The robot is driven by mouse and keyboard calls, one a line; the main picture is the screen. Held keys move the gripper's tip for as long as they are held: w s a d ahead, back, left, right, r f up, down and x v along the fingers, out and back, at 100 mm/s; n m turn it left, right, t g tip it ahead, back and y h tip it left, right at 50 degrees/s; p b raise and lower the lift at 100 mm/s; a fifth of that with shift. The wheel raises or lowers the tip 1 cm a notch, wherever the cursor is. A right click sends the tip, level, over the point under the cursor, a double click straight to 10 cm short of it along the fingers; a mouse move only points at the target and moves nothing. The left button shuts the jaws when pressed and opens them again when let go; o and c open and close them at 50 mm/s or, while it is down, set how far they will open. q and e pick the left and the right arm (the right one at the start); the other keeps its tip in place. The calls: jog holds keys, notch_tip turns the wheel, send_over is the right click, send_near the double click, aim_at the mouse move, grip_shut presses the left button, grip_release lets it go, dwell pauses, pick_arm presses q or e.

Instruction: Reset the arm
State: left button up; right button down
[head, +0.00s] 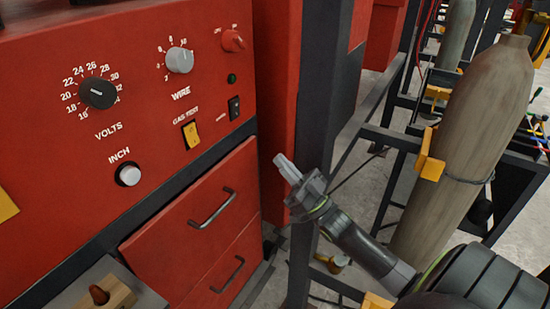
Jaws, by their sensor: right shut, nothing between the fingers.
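My right arm comes in from the lower right. Its gripper (286,166) is shut and empty, in front of a dark upright post. It is right of the red welding machine's control panel (140,95) and appears apart from it. The panel carries a black volts knob (98,93), a grey wire knob (180,60), a red switch knob (233,40), a yellow gas test switch (191,134), a black rocker switch (234,107) and a white inch button (129,175). My left gripper is not in view.
Below the panel are red drawers with metal handles (212,209). The dark post (325,80) stands behind my right gripper. A tall grey-brown gas cylinder (465,150) stands at the right near my arm, held by a yellow bracket (430,155). A wooden piece (110,293) lies at the lower left.

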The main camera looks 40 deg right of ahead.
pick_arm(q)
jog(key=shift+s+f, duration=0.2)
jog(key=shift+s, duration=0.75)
